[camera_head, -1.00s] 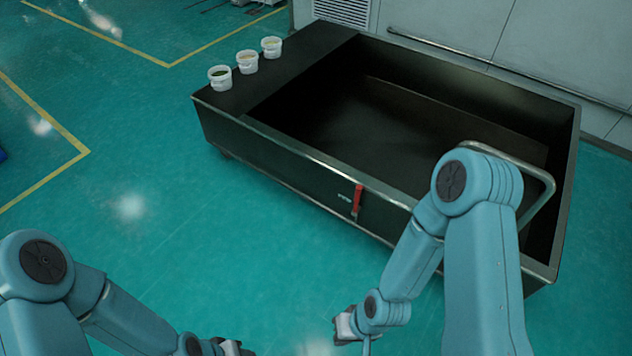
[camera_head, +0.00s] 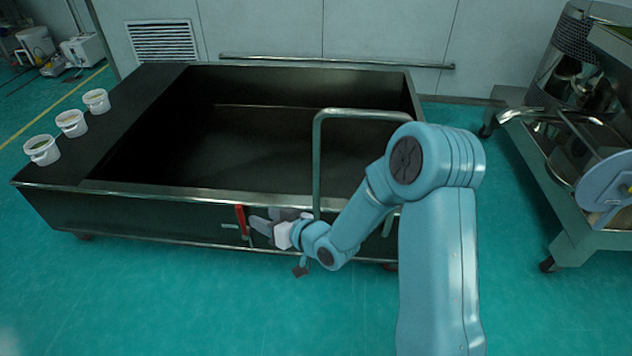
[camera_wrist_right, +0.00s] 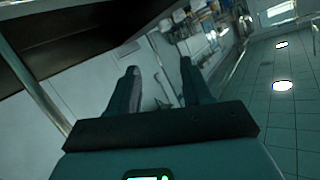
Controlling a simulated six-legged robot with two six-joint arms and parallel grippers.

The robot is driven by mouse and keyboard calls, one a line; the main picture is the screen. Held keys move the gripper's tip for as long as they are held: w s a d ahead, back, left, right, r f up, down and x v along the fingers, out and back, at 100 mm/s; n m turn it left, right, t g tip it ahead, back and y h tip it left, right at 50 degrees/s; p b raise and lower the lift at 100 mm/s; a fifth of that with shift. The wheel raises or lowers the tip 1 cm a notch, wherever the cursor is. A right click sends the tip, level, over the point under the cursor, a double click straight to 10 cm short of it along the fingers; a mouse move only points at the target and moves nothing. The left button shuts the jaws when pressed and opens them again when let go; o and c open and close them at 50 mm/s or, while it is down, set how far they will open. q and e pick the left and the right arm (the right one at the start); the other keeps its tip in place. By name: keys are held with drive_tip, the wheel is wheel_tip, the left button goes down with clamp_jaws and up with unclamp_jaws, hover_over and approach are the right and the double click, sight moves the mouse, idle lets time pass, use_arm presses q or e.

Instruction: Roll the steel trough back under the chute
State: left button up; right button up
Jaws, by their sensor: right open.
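The dark steel trough (camera_head: 150,212) is a wide, open, empty-looking box on castors, across the middle of the head view. A red lever (camera_head: 240,219) stands upright on its front wall. A bent metal push handle (camera_head: 317,160) rises at its right part, partly hidden behind my right arm. My right gripper (camera_head: 259,219) is just right of the red lever, at the trough's front wall; whether it touches the lever is unclear. In the right wrist view its fingers (camera_wrist_right: 158,70) are apart with nothing between them. My left gripper is out of view.
Three white tubs (camera_head: 71,123) stand on the trough's flat left end. A metal machine (camera_head: 590,225) on castors stands at the right, with floor between it and the trough. A wall with a rail (camera_head: 340,62) runs behind. The green floor (camera_head: 150,300) in front is clear.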

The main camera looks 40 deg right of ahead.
drive_tip(key=s+d+t+h+b, duration=0.1)
drive_tip(key=d+t+h+b, duration=0.2)
drive_tip(key=d+b, duration=0.6)
drive_tip(key=m+h+b, duration=0.1)
drive_tip(key=h+b, duration=0.2)
drive_tip(key=b, duration=0.2)
approach(319, 162)
use_arm(q)
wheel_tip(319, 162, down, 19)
drive_tip(key=b, duration=0.2)
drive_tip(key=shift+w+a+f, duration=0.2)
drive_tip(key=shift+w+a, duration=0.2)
use_arm(e)
drive_tip(key=x, duration=1.1)
drive_tip(key=shift+w, duration=0.15)
drive_tip(key=shift+c, duration=0.3)
clamp_jaws()
